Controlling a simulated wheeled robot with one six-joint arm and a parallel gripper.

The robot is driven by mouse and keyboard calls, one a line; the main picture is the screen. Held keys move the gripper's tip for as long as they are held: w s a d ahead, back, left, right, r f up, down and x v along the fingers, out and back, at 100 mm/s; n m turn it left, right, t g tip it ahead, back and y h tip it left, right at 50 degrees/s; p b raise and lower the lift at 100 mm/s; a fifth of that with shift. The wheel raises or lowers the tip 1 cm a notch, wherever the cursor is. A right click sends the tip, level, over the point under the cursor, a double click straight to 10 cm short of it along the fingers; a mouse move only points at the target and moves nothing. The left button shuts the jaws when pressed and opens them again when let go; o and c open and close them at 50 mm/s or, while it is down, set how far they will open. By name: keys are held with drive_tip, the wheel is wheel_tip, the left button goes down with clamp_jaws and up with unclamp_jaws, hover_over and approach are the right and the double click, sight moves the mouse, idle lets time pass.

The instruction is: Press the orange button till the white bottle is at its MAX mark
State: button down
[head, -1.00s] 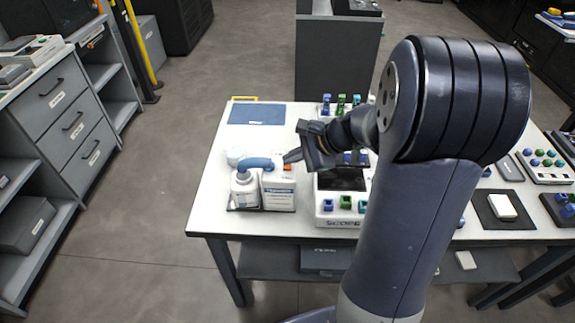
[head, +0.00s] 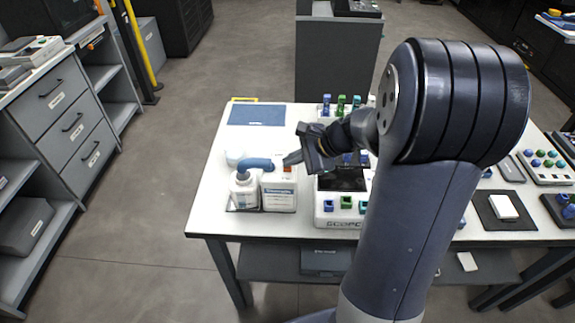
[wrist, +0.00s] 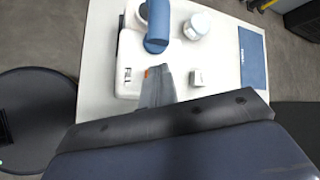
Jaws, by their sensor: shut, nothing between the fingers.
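The white bottle (head: 244,192) stands at the table's front left, under the blue spout (head: 257,163) of a white dispenser (head: 279,193). Its fill level and MAX mark are too small to read. The orange button (head: 288,169) is on top of the dispenser; a sliver of it (wrist: 147,72) shows beside my fingers in the wrist view. My gripper (head: 291,159) is shut and empty, its tips at or just above the button. I cannot tell whether they touch it. In the wrist view my gripper (wrist: 155,78) hides most of the button.
A round white jar (wrist: 196,25) stands behind the spout, and a small white block (wrist: 197,77) is near my fingers. A blue mat (head: 256,114) lies at the back left. A device with blue and green clips (head: 340,211) stands right of the dispenser.

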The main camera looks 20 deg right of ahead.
drive_tip(key=shift+r+p, duration=0.6)
drive_tip(key=shift+r, duration=0.25)
wheel_tip(320, 180, up, 5)
drive_tip(key=p, duration=0.4)
idle(0.7)
